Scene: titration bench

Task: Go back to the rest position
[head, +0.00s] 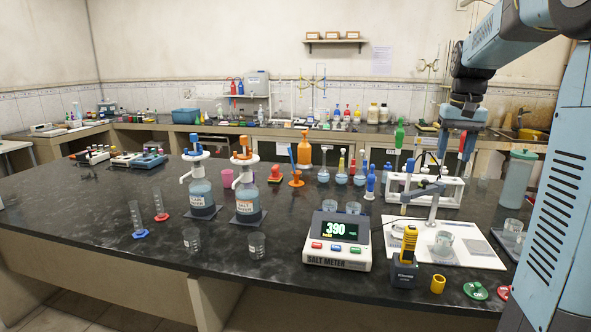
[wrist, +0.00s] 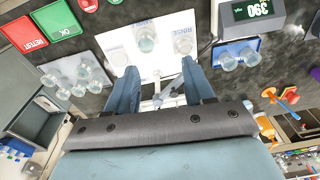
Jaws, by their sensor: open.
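The probe arm (head: 415,195) is a grey bar on an upright post over a white board (head: 480,257). In the wrist view the probe arm (wrist: 168,92) lies between my finger tips, apart from them as far as I can tell. A clear beaker (head: 444,241) stands on the board; it also shows in the wrist view (wrist: 147,42).
A white tube rack (head: 450,189) stands behind the board. The salt meter (head: 338,243) reads 390 on the left. A yellow handheld device (head: 408,245) stands by the board's front left. A tray with beakers (head: 511,232) and a tall bottle (head: 516,180) are at the right.

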